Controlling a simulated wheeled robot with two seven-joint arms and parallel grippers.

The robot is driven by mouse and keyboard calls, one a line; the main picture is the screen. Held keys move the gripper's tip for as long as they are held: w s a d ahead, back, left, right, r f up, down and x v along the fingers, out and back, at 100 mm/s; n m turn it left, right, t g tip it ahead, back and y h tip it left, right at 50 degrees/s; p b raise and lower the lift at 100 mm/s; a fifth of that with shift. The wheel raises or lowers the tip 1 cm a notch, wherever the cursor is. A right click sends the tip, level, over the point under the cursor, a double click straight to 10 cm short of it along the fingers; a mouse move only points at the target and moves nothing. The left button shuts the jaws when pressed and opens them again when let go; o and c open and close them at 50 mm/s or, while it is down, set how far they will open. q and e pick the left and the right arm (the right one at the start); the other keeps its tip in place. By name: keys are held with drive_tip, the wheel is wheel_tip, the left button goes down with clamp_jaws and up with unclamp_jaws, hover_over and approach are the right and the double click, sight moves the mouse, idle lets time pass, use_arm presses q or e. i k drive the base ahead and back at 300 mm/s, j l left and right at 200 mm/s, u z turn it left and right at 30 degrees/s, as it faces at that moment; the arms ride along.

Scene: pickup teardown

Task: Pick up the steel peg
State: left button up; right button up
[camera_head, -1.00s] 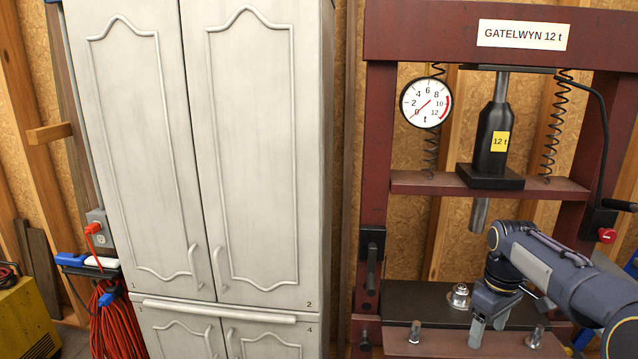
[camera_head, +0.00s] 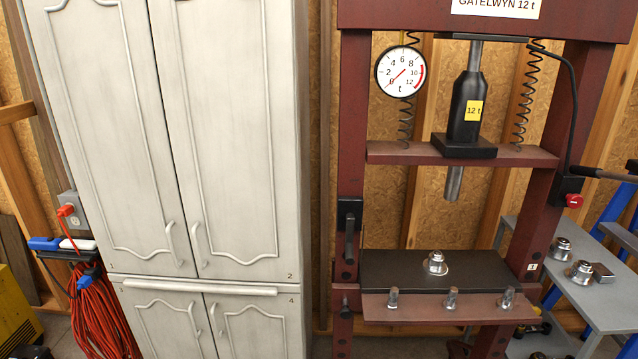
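Three short steel pegs stand upright in a row on the red front ledge (camera_head: 425,312) of the press: a left peg (camera_head: 393,297), a middle peg (camera_head: 451,299) and a right peg (camera_head: 507,298). I cannot tell which one the task means. Behind them, a silver flanged part (camera_head: 435,263) sits on the black press plate (camera_head: 390,272), below the ram (camera_head: 454,184). Neither of my grippers is in view.
The red press frame (camera_head: 352,120) has posts on both sides and a lever (camera_head: 602,175) at right. A grey bench (camera_head: 607,310) at right holds silver parts (camera_head: 561,248). A pale cabinet (camera_head: 230,130) fills the left. Space before the ledge looks clear.

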sight(392, 304)
drive_tip(key=k+l+u, duration=0.1)
drive_tip(key=l, duration=0.4)
drive_tip(key=k+l+u, duration=0.1)
drive_tip(key=l, duration=0.4)
drive_tip(key=k+l+u, duration=0.1)
drive_tip(key=l, duration=0.4)
drive_tip(key=k+l+u, duration=0.1)
drive_tip(key=k+l, duration=0.15)
drive_tip(key=l, duration=0.25)
drive_tip(key=k+l+u, duration=0.1)
drive_tip(key=l, duration=0.35)
drive_tip(key=k+l+u, duration=0.1)
drive_tip(key=k+l, duration=0.2)
drive_tip(key=l, duration=0.15)
drive_tip(key=k+l+u, duration=0.1)
drive_tip(key=l, duration=0.35)
drive_tip(key=k+l+u, duration=0.1)
drive_tip(key=k+l, duration=0.25)
